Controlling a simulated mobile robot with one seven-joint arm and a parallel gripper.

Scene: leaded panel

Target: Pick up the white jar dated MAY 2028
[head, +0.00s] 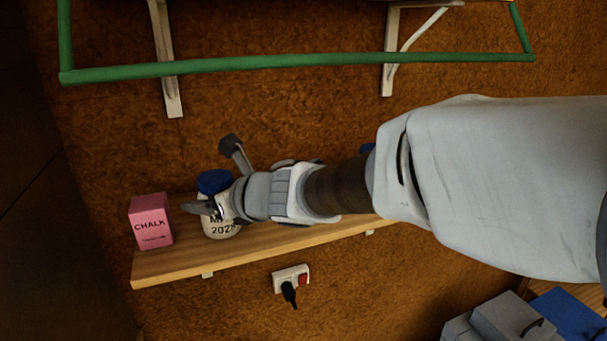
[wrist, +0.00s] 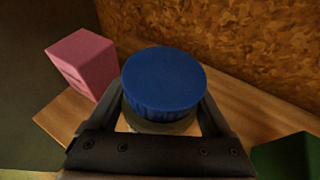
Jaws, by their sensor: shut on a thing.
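A white jar (head: 222,231) with a blue lid (head: 214,182) stands at the shelf, right of the pink box. Its dark lettering is partly covered by my gripper; "202" can be read, while the month and last digit are not clear. My gripper (head: 212,208) is shut on this jar, reaching in from the right with its fingers just below the lid. In the wrist view the blue lid (wrist: 163,80) sits between the two fingers. I cannot tell whether the jar's base touches the shelf.
A pink CHALK box (head: 151,223) stands close left of the jar on the wooden shelf (head: 165,268). A dark green object (wrist: 287,157) is at lower right in the wrist view. A green rail (head: 290,62) runs above. A socket with a plug (head: 291,279) is below.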

